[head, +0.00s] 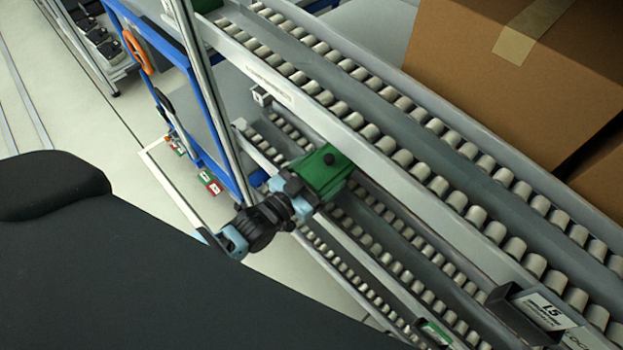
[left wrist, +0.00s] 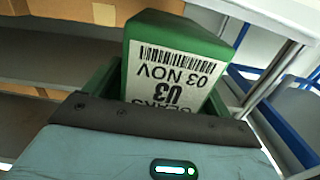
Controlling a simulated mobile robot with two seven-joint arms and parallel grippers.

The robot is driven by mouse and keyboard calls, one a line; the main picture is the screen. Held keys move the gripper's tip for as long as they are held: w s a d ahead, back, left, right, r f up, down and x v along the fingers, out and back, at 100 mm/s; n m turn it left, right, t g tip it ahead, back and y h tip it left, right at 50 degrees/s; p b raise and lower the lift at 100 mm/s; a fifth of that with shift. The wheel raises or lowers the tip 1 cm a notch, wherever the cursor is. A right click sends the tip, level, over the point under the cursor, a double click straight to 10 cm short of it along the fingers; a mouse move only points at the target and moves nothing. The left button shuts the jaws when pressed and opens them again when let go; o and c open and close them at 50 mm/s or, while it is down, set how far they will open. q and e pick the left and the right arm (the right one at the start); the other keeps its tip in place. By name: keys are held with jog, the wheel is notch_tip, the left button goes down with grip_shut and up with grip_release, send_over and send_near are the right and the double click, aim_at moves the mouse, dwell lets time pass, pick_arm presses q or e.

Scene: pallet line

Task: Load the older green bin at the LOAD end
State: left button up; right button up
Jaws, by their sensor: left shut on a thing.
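A green bin (head: 325,172) is at the lower roller lane (head: 395,262) of the rack, near the rack's left end. My left gripper (head: 303,190) is shut on its near side. In the left wrist view the green bin (left wrist: 175,32) is close in front of the gripper (left wrist: 150,122). Its white label (left wrist: 172,75) is upside down and reads "U3" and "03 NOV", with a barcode; another line is partly hidden by the gripper. I cannot tell whether the bin touches the rollers. My right gripper is not in view.
An upper roller lane (head: 400,150) runs above the lower one. Large cardboard boxes (head: 520,75) stand at the right. A blue frame (head: 185,70) and a grey post (head: 215,95) stand close left of the bin. A black label holder (head: 535,315) is at lower right.

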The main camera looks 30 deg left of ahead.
pick_arm(q)
jog(key=shift+b+x, duration=0.3)
jog(key=shift+x, duration=0.6)
jog(key=shift+f+b, duration=0.9)
jog(key=shift+f, duration=0.4)
jog(key=shift+f, duration=0.15)
jog(key=shift+f+b, duration=0.15)
jog(key=shift+b, duration=0.2)
